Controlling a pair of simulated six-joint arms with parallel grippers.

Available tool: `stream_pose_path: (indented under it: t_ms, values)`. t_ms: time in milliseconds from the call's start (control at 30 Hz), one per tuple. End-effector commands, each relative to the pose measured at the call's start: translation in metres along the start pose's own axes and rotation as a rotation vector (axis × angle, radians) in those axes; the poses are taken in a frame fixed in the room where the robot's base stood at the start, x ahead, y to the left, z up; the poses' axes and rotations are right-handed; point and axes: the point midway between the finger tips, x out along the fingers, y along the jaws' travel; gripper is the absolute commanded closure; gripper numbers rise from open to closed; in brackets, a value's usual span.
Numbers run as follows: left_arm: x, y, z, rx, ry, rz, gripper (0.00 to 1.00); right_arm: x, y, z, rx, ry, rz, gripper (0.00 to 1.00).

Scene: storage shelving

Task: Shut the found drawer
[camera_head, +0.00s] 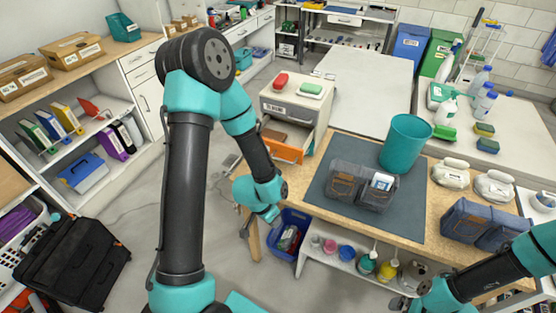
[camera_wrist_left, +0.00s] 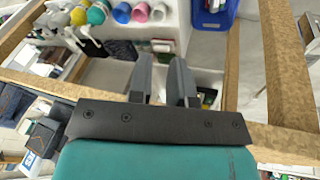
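A small pale drawer cabinet (camera_head: 292,108) stands at the far left corner of the wooden workbench. Its lower drawer (camera_head: 284,152) with an orange front is pulled out toward my side, and something brown lies inside. My left gripper (camera_head: 245,230) is in front of and below the drawer, beside the bench's left edge, apart from the drawer. In the left wrist view its two fingers (camera_wrist_left: 161,75) stand apart with nothing between them. My right gripper (camera_head: 399,303) is low at the bottom right, far from the cabinet, and its fingers are too small to judge. The drawer is not recognisable in the wrist view.
A red item (camera_head: 281,80) and a green item (camera_head: 311,88) lie on the cabinet. A dark mat (camera_head: 325,203) holds a denim pouch (camera_head: 346,188) and a teal bin (camera_head: 405,143). A blue crate (camera_head: 283,250) is below the bench edge.

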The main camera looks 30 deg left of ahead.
Motion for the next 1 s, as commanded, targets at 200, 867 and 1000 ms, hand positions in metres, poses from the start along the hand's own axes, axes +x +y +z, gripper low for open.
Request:
stream_pose_path:
  t_ms: [200,867,1000]
  values:
    - [-0.061,-0.015,-0.03,0.275,0.066,-0.037,1.0,0.0,0.0,0.0,0.0,0.0,0.0,0.0]
    - [-0.249,-0.02,-0.067,1.105,0.224,-0.2,1.0,0.0,0.0,0.0,0.0,0.0,0.0,0.0]
    - [-0.258,-0.019,-0.067,1.155,0.23,-0.21,1.0,0.0,0.0,0.0,0.0,0.0,0.0,0.0]
